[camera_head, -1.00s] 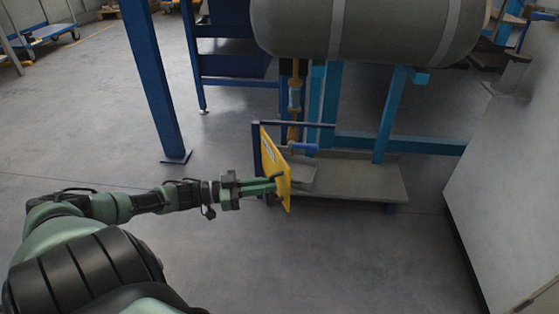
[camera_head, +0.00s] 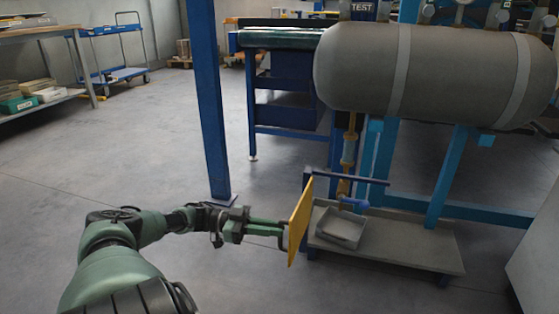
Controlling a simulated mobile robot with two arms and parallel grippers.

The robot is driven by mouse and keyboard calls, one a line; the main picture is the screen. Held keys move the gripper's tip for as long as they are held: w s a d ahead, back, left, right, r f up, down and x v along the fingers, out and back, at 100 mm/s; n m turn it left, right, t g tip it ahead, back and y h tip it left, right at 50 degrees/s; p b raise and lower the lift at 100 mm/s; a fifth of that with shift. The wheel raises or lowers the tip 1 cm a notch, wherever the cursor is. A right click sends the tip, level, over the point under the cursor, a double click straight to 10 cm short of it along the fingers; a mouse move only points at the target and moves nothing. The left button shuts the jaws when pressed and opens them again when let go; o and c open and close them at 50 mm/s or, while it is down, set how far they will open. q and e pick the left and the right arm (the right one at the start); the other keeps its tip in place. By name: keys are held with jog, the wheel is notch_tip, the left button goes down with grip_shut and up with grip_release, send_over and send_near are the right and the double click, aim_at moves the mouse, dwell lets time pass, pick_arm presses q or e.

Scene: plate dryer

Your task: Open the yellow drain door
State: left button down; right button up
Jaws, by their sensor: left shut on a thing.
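The yellow drain door (camera_head: 300,222) is a flat panel seen at a steep angle, standing out from the dark blue frame in front of the grey drip tray (camera_head: 430,250). My left gripper (camera_head: 283,236) reaches in from the left and is shut on the dark handle on the door's near face. The fingertips are small and partly merge with the handle. Behind the door, the space over the tray shows, with a grey open box (camera_head: 340,228) and a blue-handled valve (camera_head: 353,204). My right gripper is not in view.
A large grey tank (camera_head: 375,70) sits above on a light blue frame (camera_head: 445,180). A dark blue post (camera_head: 207,100) stands behind my left arm. A wall or cabinet (camera_head: 540,250) stands at the right.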

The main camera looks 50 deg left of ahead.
pick_arm(q)
jog(key=shift+w+a+r+t, duration=0.3)
jog(key=shift+w+a+r, duration=0.1)
jog(key=shift+a, duration=0.15)
jog(key=c, duration=1.5)
grip_release()
jog(key=shift+w+f, duration=0.1)
jog(key=shift+f, duration=0.05)
jog(key=shift+o, duration=0.2)
jog(key=shift+w+d+f, duration=0.1)
jog(key=shift+d, duration=0.1)
jog(key=shift+s+f, duration=0.1)
jog(key=shift+s, duration=0.15)
jog(key=v, duration=0.7)
jog(key=shift+s+a, duration=0.25)
jog(key=shift+a, duration=0.05)
